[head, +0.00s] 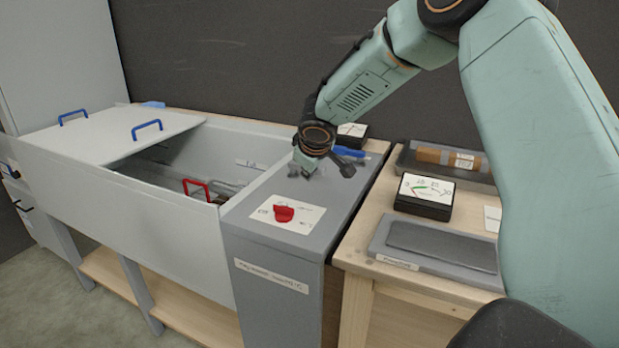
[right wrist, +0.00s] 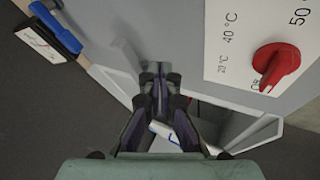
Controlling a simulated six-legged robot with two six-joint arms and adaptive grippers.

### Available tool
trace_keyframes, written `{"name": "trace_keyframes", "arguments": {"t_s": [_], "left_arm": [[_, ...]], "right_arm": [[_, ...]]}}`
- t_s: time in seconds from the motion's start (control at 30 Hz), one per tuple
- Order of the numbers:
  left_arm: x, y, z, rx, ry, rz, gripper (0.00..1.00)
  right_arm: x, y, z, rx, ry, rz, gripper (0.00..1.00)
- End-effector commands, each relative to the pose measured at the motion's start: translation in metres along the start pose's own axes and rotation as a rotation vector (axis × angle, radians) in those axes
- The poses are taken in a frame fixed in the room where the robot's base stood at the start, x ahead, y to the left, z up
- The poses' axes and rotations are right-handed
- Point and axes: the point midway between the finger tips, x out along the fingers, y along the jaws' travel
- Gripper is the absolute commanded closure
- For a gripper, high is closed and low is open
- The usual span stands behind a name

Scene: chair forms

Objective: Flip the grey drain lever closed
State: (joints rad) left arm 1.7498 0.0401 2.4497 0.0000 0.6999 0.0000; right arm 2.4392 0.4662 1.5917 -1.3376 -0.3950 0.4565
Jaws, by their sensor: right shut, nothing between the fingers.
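My right gripper (head: 307,168) is low over the grey end panel (head: 338,207) of the tank, behind the red dial (head: 284,213). In the right wrist view its fingers (right wrist: 159,72) are together with nothing between them, pointing at the grey panel. My left gripper is not in view.
The red dial also shows in the right wrist view (right wrist: 276,65). The open tank with a red handle (head: 196,188) lies left of the panel. A blue-handled item (head: 350,152) and dark gauge box (head: 353,132) are behind. A wooden table (head: 385,262) stands right.

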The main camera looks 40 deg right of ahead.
Motion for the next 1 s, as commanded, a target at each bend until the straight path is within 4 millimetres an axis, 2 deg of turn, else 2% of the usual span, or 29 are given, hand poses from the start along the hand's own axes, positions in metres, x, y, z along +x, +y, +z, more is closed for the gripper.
{"name": "trace_keyframes", "arguments": {"t_s": [0.2,0.4,0.6,1.0], "left_arm": [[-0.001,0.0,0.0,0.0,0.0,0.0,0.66],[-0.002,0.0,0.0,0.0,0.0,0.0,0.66],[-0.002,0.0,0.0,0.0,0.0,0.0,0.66],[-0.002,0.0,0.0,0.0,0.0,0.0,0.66]], "right_arm": [[-0.038,0.004,0.0,0.002,0.001,-0.001,1.0],[-0.061,0.005,0.001,0.001,-0.001,-0.001,1.0],[-0.069,0.004,0.003,0.001,-0.003,-0.001,1.0],[-0.07,0.003,0.003,0.0,-0.002,0.0,1.0]]}}
